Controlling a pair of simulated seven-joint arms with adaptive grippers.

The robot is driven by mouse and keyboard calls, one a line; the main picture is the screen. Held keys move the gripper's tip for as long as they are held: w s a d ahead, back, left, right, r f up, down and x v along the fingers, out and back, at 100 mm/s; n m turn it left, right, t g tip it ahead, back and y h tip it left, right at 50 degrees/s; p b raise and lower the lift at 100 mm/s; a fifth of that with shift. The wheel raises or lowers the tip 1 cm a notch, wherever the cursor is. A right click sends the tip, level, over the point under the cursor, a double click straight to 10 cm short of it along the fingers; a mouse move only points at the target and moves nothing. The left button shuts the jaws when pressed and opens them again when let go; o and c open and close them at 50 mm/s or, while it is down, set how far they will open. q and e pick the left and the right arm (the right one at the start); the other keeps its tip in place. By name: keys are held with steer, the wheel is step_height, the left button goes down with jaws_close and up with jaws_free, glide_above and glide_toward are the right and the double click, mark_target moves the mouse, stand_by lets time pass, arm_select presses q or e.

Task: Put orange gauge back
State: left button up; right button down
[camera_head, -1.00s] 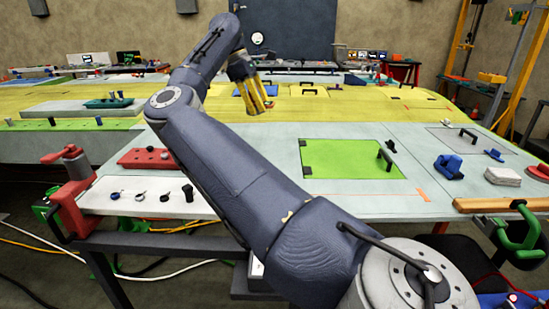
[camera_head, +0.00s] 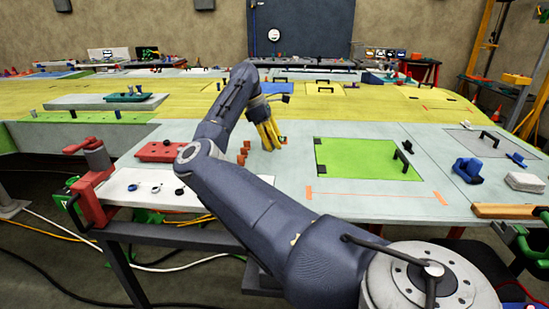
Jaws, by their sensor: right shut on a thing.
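My right gripper (camera_head: 270,136) has yellow fingers and points down over the pale panel, left of the green plate. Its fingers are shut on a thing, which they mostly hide. A small bit of orange shows beside the fingertips, matching an orange gauge, but its shape cannot be made out. My left gripper is not in view.
A green plate (camera_head: 360,158) with a black handle lies right of the gripper. A thin orange line (camera_head: 370,193) runs in front of it. A blue tool (camera_head: 467,170) is at right. A red block (camera_head: 160,151) and white strip (camera_head: 130,187) are at left.

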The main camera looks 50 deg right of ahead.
mark_target(278, 164)
steer(key=shift+f, duration=3.05)
steer(key=shift+f, duration=0.1)
steer(key=c, duration=0.8)
jaws_free()
steer(key=shift+f, duration=0.1)
steer(key=v, duration=1.2)
